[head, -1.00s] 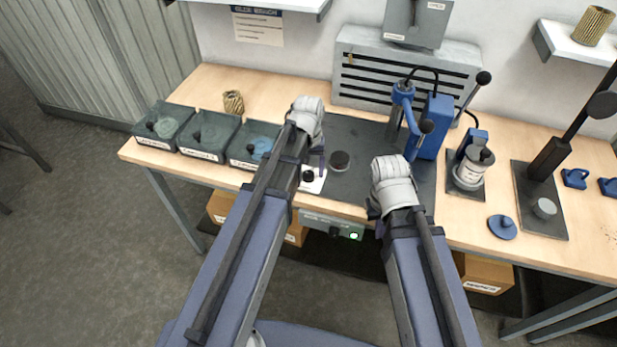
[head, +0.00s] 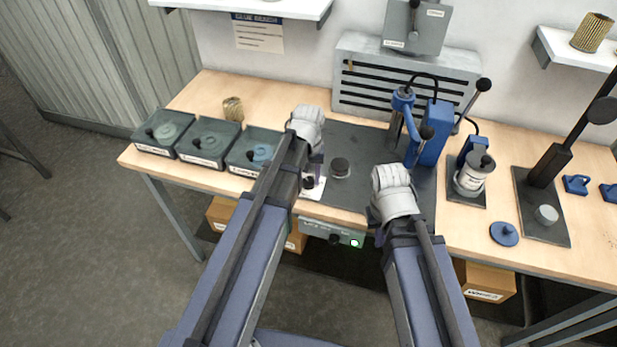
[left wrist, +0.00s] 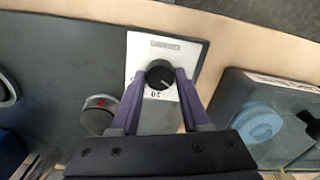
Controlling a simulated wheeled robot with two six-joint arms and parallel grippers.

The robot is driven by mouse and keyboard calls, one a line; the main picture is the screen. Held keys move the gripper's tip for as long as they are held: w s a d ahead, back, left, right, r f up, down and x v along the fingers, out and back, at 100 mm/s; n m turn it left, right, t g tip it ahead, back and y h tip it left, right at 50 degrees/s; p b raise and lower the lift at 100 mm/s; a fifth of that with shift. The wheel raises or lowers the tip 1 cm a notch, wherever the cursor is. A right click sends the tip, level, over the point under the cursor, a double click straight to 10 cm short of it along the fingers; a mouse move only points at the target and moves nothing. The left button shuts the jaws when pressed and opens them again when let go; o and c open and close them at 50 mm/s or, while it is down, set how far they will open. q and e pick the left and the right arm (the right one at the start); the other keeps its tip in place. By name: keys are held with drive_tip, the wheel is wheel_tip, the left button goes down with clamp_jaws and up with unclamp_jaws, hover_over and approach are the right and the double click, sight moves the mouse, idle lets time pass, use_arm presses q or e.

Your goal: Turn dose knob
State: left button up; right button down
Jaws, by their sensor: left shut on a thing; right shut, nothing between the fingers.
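The dose knob (left wrist: 159,75) is a small black round knob with a white pointer line, on a white plate (left wrist: 146,52) with printed marks. My left gripper (left wrist: 160,82) has its two purple fingers on opposite sides of the knob and is shut on it. In the head view the knob (head: 308,183) shows beside the finger, with the plate (head: 315,190) partly hidden by my left arm. My right gripper (head: 377,222) hangs over the front edge of the dark mat, shut and empty; its fingertips are mostly hidden by its wrist.
A blue press (head: 432,130) stands behind my right gripper. A control box (head: 318,230) hangs under the bench edge.

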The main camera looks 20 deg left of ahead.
use_arm(q)
drive_tip(key=shift+m, duration=0.3)
clamp_jaws()
drive_tip(key=m, duration=0.5)
drive_tip(key=shift+m, duration=0.3)
drive_tip(key=m, duration=1.2)
drive_tip(key=shift+m, duration=2.8)
drive_tip(key=o, duration=1.2)
unclamp_jaws()
drive_tip(key=shift+r, duration=0.1)
